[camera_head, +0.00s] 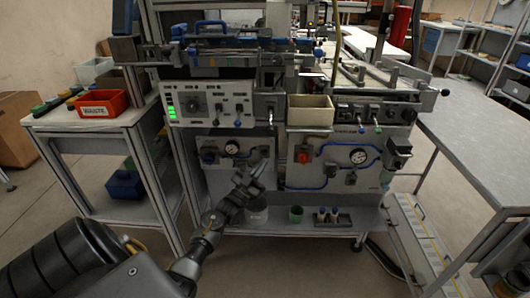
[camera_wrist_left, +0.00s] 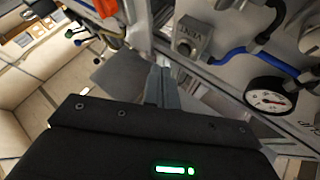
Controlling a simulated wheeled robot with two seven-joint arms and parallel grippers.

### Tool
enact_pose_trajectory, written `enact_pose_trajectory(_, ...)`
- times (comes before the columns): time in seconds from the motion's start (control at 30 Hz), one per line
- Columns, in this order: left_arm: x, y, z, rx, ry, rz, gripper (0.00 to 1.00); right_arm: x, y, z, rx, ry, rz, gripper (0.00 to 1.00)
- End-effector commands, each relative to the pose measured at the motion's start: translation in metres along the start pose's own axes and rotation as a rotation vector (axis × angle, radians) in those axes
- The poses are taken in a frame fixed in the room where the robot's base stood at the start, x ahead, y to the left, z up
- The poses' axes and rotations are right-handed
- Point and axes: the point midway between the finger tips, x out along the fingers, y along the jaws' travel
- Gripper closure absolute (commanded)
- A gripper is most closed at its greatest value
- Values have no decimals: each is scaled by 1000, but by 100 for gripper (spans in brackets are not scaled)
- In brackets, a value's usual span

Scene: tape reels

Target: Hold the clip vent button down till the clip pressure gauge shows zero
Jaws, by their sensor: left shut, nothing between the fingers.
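The vent button (camera_wrist_left: 184,48) is a round grey button on a square block under a VENT label in the left wrist view. The clip pressure gauge (camera_wrist_left: 270,98) is a white dial in a black rim to its right; its reading is too small to tell. A gauge (camera_head: 232,147) shows on the left lower panel in the head view. My left gripper (camera_head: 258,170) is shut and empty in front of that panel. In the left wrist view its fingertips (camera_wrist_left: 166,72) are near the button and appear apart from it. My right gripper is out of view.
A second gauge (camera_head: 358,156) and a red knob (camera_head: 303,157) are on the right lower panel. A blue hose (camera_wrist_left: 232,52) runs beside the vent button. A beige bin (camera_head: 310,112) projects above. A grey pot (camera_head: 257,214) and green cup (camera_head: 296,214) stand on the shelf below.

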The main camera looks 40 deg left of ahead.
Motion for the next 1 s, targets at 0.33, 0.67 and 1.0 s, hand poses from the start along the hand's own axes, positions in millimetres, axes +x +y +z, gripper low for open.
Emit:
enact_pose_trajectory(0.33, -20, 15, -16, -1, 0, 0, 100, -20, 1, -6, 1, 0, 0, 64)
enact_pose_trajectory(0.67, -22, 16, -16, -1, 0, 0, 100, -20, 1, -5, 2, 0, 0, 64)
enact_pose_trajectory(1.0, -22, 16, -14, -3, -14, 1, 100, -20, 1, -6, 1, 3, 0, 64)
